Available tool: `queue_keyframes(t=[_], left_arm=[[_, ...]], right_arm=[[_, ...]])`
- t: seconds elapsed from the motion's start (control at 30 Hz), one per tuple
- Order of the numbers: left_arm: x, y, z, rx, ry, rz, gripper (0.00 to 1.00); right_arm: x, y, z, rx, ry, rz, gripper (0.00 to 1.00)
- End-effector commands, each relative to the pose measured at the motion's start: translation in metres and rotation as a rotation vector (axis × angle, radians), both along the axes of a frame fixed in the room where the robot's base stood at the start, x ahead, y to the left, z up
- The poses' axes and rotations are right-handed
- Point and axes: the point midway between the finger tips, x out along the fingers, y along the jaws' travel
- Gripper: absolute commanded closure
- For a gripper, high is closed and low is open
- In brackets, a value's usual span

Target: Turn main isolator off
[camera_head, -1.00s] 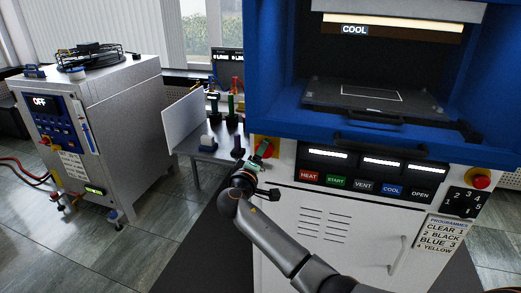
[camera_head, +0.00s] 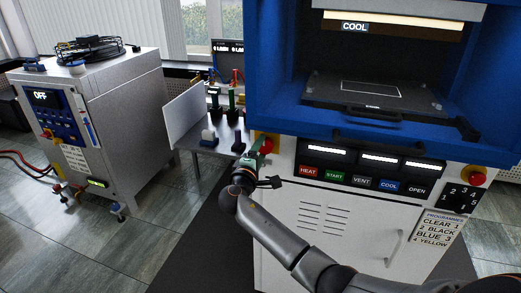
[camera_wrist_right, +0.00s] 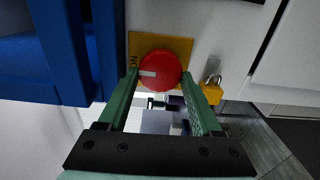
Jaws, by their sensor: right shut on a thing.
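The main isolator is a round red knob (camera_wrist_right: 160,70) with a white mark, on a yellow plate (camera_wrist_right: 185,46) in the right wrist view. The white mark lies on the knob's left side in that view, near lettering that seems to read ON. The knob also shows in the head view (camera_head: 267,146), at the left end of the press front. My right gripper (camera_wrist_right: 161,80) has its green fingers on either side of the knob and is shut on it. It also shows in the head view (camera_head: 258,155). My left gripper is not in view.
A brass padlock (camera_wrist_right: 212,88) hangs beside the plate. The blue press (camera_head: 270,80) rises above, with a button panel (camera_head: 365,170) to the right. A small grey table (camera_head: 215,148) with tools stands to the left, and a metal cabinet (camera_head: 130,125) reading OFF stands farther left.

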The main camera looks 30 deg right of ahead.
Motion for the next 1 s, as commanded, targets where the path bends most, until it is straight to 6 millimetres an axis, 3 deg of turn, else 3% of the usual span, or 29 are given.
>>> queue_keyframes(t=[0.2, 0.23, 0.47, 0.77, 1.0], left_arm=[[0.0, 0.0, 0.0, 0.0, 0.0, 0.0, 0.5], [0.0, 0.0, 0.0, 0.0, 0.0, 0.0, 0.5], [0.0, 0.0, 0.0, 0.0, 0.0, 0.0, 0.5], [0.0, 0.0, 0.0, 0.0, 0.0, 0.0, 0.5], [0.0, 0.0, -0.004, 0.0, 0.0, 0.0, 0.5]], right_arm=[[0.0, 0.0, -0.001, -0.003, 0.004, 0.0, 0.89], [0.0, 0.0, -0.001, -0.003, 0.004, 0.0, 0.3], [0.0, 0.0, 0.0, -0.002, 0.002, 0.0, 0.05], [-0.001, 0.002, 0.0, -0.001, 0.001, 0.0, 0.04], [-0.021, 0.026, -0.003, 0.002, 0.001, 0.004, 0.04]])
